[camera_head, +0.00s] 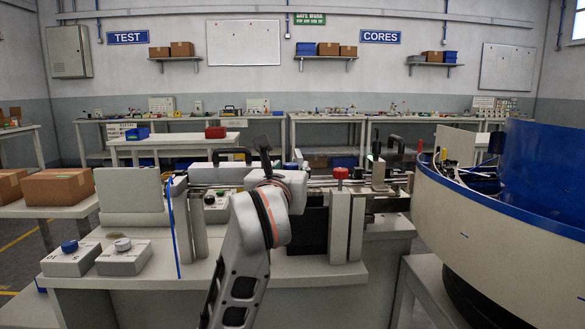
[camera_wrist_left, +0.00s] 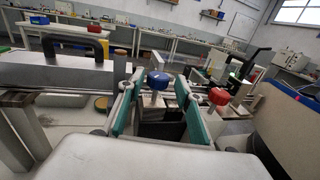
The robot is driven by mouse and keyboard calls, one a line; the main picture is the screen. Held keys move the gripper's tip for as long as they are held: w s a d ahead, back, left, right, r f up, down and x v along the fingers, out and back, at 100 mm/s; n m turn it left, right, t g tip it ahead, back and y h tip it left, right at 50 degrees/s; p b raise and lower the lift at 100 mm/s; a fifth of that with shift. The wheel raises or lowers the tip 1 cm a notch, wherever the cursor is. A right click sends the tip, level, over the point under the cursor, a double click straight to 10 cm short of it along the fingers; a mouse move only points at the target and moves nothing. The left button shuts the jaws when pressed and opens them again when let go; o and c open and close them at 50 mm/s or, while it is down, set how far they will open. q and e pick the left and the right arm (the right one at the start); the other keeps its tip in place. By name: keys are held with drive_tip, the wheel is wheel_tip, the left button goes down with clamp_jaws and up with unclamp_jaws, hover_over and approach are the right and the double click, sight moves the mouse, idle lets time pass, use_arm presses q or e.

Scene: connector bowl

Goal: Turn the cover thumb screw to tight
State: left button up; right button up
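In the left wrist view, a blue lobed knob (camera_wrist_left: 158,80) stands on a metal shaft. A red lobed knob (camera_wrist_left: 218,96) on another shaft stands to its right; the red knob (camera_head: 341,172) also shows in the head view, on top of a pale post. No label tells which knob is the cover thumb screw. My left gripper (camera_wrist_left: 159,84) is open, its two teal-lined fingers apart on either side of the blue knob, with gaps visible. In the head view my left wrist hides the blue knob and most of the fingers. My right gripper is out of view.
A pale box with a black handle (camera_wrist_left: 75,35) stands left of the fingers. A large bowl with a blue rim (camera_head: 510,205) fills the right side. Two control boxes, one with a blue knob (camera_head: 69,246), sit on the bench's left front. The front bench top (camera_head: 310,270) is largely clear.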

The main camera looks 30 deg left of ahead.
sight(289, 167)
use_arm(q)
drive_tip(key=v, duration=0.4)
drive_tip(key=shift+a, duration=0.15)
drive_tip(key=shift+v, duration=0.8)
drive_tip(key=shift+w, duration=0.1)
